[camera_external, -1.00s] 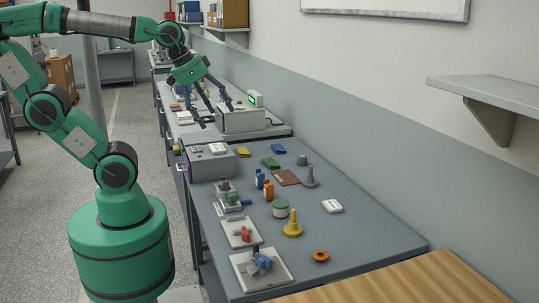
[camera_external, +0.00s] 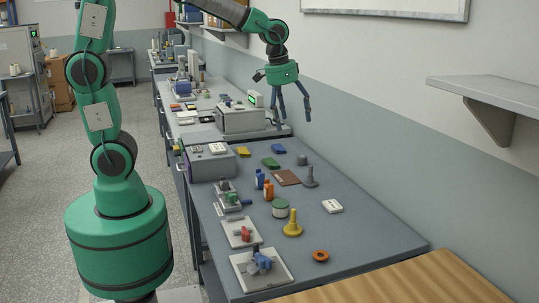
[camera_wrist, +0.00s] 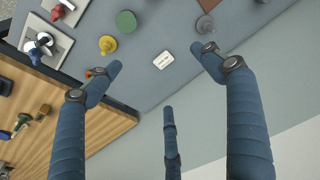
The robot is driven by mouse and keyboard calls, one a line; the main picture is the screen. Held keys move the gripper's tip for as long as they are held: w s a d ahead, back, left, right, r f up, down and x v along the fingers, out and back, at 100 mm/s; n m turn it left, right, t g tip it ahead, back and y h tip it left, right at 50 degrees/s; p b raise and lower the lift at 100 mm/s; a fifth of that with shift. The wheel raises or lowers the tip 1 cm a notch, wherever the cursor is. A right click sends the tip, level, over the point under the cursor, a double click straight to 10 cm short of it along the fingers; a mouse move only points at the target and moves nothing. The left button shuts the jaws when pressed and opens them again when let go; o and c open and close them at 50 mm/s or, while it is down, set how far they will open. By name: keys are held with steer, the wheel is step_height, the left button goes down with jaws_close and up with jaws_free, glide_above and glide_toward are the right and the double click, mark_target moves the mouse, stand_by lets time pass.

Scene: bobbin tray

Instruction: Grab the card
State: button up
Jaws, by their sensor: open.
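A small white card-like piece with dark print (camera_external: 332,206) lies flat on the grey-blue bench, right of the yellow spindle. In the wrist view this white piece (camera_wrist: 163,60) lies between and beyond the fingertips. A flat brown card-like square (camera_external: 286,178) lies farther back; part of it shows at the top edge of the wrist view (camera_wrist: 241,4). I cannot tell for sure which is the card. My gripper (camera_external: 292,118) has blue fingers, spread open and empty, hanging high above the bench. Its fingers also show in the wrist view (camera_wrist: 158,75), apart from everything.
A yellow spindle (camera_external: 292,226), green-lidded jar (camera_external: 280,209), orange ring (camera_external: 320,255) and grey cone (camera_external: 310,178) stand around the white piece. Trays with small parts (camera_external: 241,234) line the left edge. The wall is close on the right. The bench right of the white piece is clear.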

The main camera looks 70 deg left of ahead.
steer(key=w+d+f+g+p, duration=0.15)
steer(key=w+d+f, duration=0.25)
steer(key=w+f, duration=0.45)
steer(key=p, duration=0.1)
glide_above(332, 205)
step_height(332, 205, down, 8)
steer(key=shift+f+g, duration=0.25)
steer(key=shift+g, duration=0.2)
steer(key=shift+w+a+f, duration=0.1)
steer(key=shift+f, duration=0.05)
steer(key=shift+f+b, duration=0.6)
steer(key=shift+f, duration=3.5)
steer(key=shift+f, duration=0.15)
steer(key=shift+f+b, duration=0.8)
steer(key=shift+f, duration=1.7)
